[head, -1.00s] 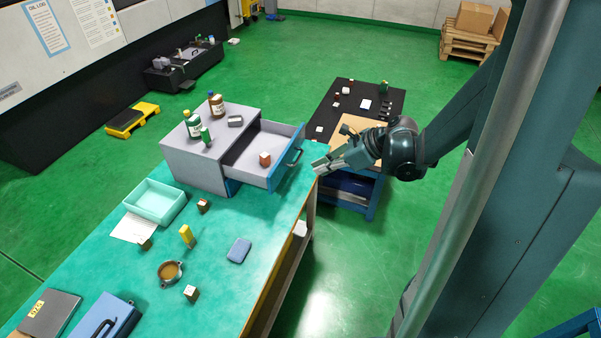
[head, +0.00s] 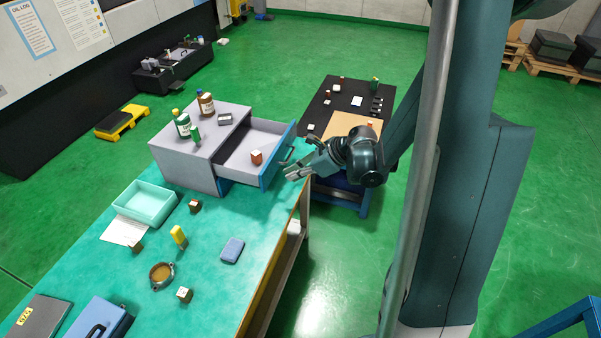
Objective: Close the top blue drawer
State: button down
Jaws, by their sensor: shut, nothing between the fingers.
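The grey cabinet (head: 180,157) stands on the far part of the green bench. Its drawer (head: 236,160) is pulled well out to the right, with a blue front (head: 270,168) and a dark handle (head: 286,156). A small red-brown block with a pale top (head: 256,157) sits inside the drawer. My gripper (head: 289,174) is shut and empty, just outside the drawer front near the handle. I cannot tell whether it touches the handle or front.
Bottles (head: 206,104) and a small grey box (head: 225,119) stand on the cabinet. A teal tray (head: 146,217), a blue box (head: 232,250), a ring-shaped part (head: 161,274) and small blocks lie on the bench. A dark-topped cart (head: 320,104) stands behind my arm.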

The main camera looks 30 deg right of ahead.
jog(key=shift+w+a, duration=1.35)
jog(key=shift+a, duration=0.05)
jog(key=w+a+b, duration=0.2)
jog(key=w+a, duration=1)
jog(key=shift+w+a, duration=0.4)
jog(key=shift+w+a+r, duration=0.15)
jog(key=shift+w+a, duration=0.15)
jog(key=shift+w, duration=0.05)
jog(key=shift+a, duration=0.1)
jog(key=shift+s+d, duration=0.3)
jog(key=shift+d, duration=0.1)
jog(key=shift+s+d+b, duration=0.45)
jog(key=shift+s+d, duration=0.75)
jog(key=shift+d, duration=0.05)
jog(key=p+v, duration=0.1)
jog(key=v, duration=0.9)
jog(key=shift+p, duration=0.4)
